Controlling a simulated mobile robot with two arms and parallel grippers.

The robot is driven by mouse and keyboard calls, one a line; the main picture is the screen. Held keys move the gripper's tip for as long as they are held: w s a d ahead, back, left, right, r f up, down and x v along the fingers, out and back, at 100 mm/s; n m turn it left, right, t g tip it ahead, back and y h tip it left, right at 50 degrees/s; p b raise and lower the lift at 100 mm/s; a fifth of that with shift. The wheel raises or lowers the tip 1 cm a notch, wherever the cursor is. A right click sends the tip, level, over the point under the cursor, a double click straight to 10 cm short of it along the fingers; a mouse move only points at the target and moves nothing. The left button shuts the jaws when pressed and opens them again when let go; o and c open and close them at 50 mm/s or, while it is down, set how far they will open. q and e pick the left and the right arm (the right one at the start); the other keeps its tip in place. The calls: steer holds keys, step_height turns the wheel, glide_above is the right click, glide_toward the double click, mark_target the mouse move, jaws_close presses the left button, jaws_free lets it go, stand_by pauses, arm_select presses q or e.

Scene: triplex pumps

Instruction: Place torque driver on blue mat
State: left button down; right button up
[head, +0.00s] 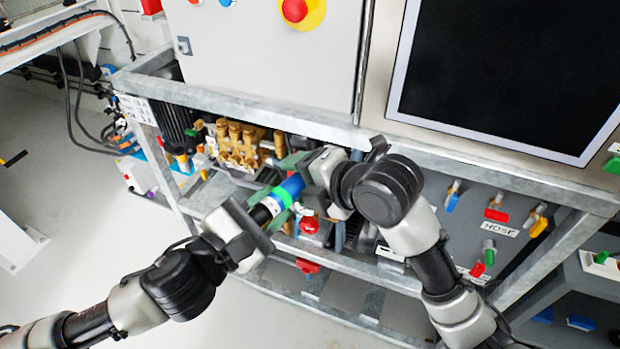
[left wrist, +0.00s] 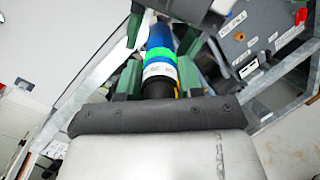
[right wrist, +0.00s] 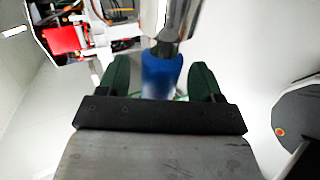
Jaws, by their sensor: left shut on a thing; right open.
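The torque driver (head: 288,190) is a cylinder with a blue body, a green band, a white label and a dark end. My left gripper (head: 268,208) is shut on its dark, labelled end and holds it up in front of the metal frame. The driver also shows in the left wrist view (left wrist: 160,55). My right gripper (head: 302,172) is open at the blue end, with its green fingers on either side. The right wrist view shows the blue part (right wrist: 162,76) between those fingers; I cannot tell whether they touch it. I cannot make out a blue mat.
A galvanised metal frame (head: 330,128) with brass pump parts (head: 238,142) stands close behind the grippers. A panel with coloured valve handles and a HOSE label (head: 499,228) is at the right. A dark screen (head: 510,70) sits above. Clear floor (head: 75,190) lies at the left.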

arm_select(q)
steer(key=shift+r, duration=0.1)
arm_select(e)
steer(key=shift+c, duration=0.2)
jaws_close()
arm_select(q)
steer(key=c, duration=0.6)
jaws_free()
steer(key=shift+c, duration=0.2)
arm_select(e)
steer(key=shift+r, duration=0.1)
arm_select(q)
steer(key=shift+a, duration=0.1)
